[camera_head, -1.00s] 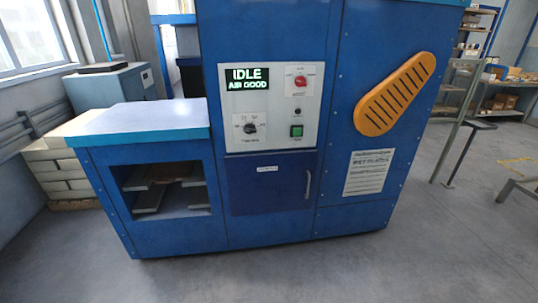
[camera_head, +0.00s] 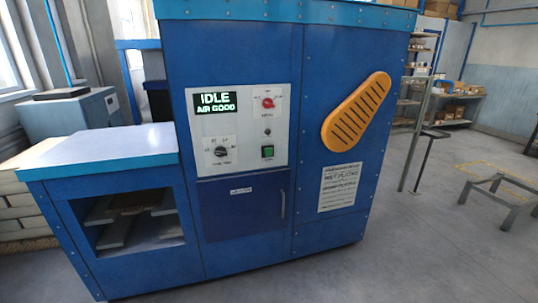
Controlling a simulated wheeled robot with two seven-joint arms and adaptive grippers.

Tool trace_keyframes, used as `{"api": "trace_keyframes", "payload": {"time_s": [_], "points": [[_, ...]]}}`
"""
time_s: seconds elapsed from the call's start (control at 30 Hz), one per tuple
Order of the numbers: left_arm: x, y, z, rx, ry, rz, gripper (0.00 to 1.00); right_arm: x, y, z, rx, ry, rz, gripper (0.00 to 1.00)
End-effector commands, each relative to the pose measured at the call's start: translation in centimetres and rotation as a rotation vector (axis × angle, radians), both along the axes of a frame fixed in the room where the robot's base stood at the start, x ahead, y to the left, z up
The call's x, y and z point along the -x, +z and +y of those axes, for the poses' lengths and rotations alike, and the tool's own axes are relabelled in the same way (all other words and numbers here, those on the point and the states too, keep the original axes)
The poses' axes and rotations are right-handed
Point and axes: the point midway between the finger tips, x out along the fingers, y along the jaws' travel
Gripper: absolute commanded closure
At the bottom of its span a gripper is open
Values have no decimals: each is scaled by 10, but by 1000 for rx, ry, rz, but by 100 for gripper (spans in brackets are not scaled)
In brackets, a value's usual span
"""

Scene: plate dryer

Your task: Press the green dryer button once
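The green dryer button (camera_head: 267,152) is a small square on the lower right of the pale control panel (camera_head: 243,160) of the blue dryer (camera_head: 250,60). The display (camera_head: 215,102) on the panel reads "IDLE" and "AIR GOOD". A red knob (camera_head: 268,103) is above the button, with a small dark round part (camera_head: 267,132) between them. A black rotary dial (camera_head: 221,151) is to the button's left. Neither of my grippers shows in the head view.
A lower blue table section (camera_head: 105,150) with an open shelf juts out at the left. A yellow slotted guard (camera_head: 356,112) is on the dryer's right front. Grey floor is open at the right, with a low metal stand (camera_head: 497,195) and a post (camera_head: 419,135).

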Motion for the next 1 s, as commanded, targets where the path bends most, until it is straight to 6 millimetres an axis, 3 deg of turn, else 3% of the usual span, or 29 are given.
{"api": "trace_keyframes", "payload": {"time_s": [0.03, 0.3, 1.0], "points": [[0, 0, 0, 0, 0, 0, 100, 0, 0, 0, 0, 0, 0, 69], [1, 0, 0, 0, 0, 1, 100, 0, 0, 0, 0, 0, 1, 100], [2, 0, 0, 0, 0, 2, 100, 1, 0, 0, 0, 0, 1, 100]]}}
